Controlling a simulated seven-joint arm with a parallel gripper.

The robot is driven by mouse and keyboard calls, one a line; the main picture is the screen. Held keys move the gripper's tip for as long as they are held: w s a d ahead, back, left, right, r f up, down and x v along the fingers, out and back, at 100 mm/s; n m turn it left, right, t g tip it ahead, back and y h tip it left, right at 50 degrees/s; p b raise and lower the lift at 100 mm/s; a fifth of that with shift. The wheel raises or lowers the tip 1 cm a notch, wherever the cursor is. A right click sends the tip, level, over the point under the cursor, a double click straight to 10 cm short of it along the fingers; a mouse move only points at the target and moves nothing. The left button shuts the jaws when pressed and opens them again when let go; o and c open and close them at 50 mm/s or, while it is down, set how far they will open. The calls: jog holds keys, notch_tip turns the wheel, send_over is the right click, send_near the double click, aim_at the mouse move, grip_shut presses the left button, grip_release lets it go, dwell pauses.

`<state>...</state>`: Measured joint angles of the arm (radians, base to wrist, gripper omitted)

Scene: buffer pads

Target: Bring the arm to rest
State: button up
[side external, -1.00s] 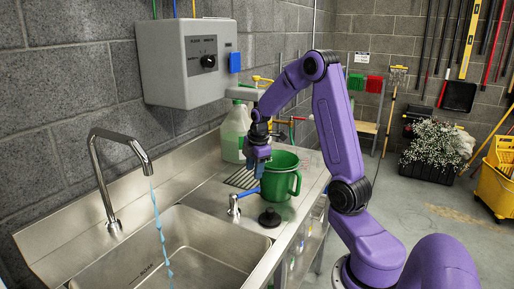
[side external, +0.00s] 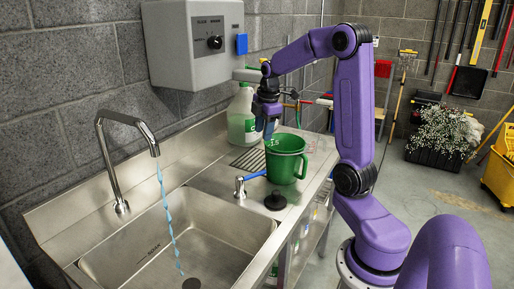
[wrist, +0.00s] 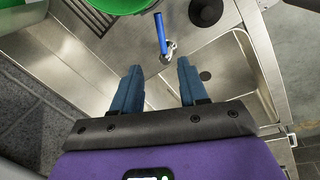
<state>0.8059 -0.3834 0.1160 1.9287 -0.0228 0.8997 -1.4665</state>
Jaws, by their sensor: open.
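My gripper (side external: 268,128) is open with nothing between its fingers. In the side view it hangs above the steel counter, pointing down, just left of and above the green bucket (side external: 286,168). In the wrist view its two blue fingers (wrist: 159,72) are apart. Beyond them is a small metal tap (wrist: 166,48) with a blue lever (wrist: 160,30). The bucket's rim shows at the top edge there (wrist: 122,6). My arm is raised and bent, reaching from the right.
A sink (side external: 140,248) lies left of the bucket, with a tall faucet (side external: 108,165) running blue water. A black plunger-like knob (side external: 275,202) stands on the counter. A green-labelled jug (side external: 241,120) and a wall box (side external: 192,45) are behind my gripper. Open floor lies right.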

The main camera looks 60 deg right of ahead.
jog(key=s+a+f+y, duration=0.1)
jog(key=s+a, duration=0.2)
jog(key=a, duration=0.7)
jog(key=s+a, duration=0.3)
jog(key=a, duration=0.8)
jog(key=s+a+f+g, duration=0.1)
jog(key=s+a, duration=0.3)
jog(key=s, duration=0.5)
jog(key=s+a+f, duration=0.2)
jog(key=s+a, duration=0.2)
jog(key=s, duration=0.5)
jog(key=shift+s+a+g, duration=0.3)
jog(key=shift+s+g, duration=0.1)
jog(key=shift+w+f, duration=0.1)
